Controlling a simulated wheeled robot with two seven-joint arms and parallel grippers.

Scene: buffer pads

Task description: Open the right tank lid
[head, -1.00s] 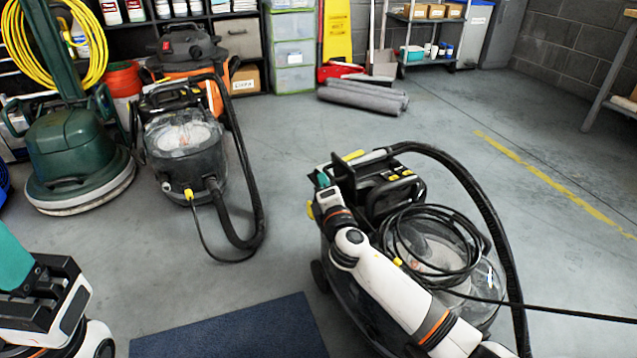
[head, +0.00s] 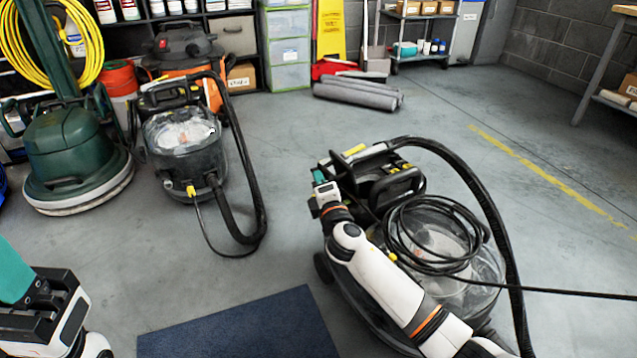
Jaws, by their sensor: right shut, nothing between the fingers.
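The right machine (head: 343,280) is a dark wheeled unit with a black handle and a clear domed tank lid (head: 487,268). A coil of black cable lies over the lid, which looks down on the tank. My right arm reaches up across the machine's left side and hides part of it. My right gripper (head: 318,176) is at the machine's upper left, beside the black handle, shut and empty; its fingertips are hard to make out.
A similar machine with a clear tank (head: 185,135) stands at the left, its hose on the floor. A green floor polisher (head: 75,150) is beside it. A blue mat (head: 240,325) lies in front. Grey rolls (head: 358,93) lie at the back. The middle floor is clear.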

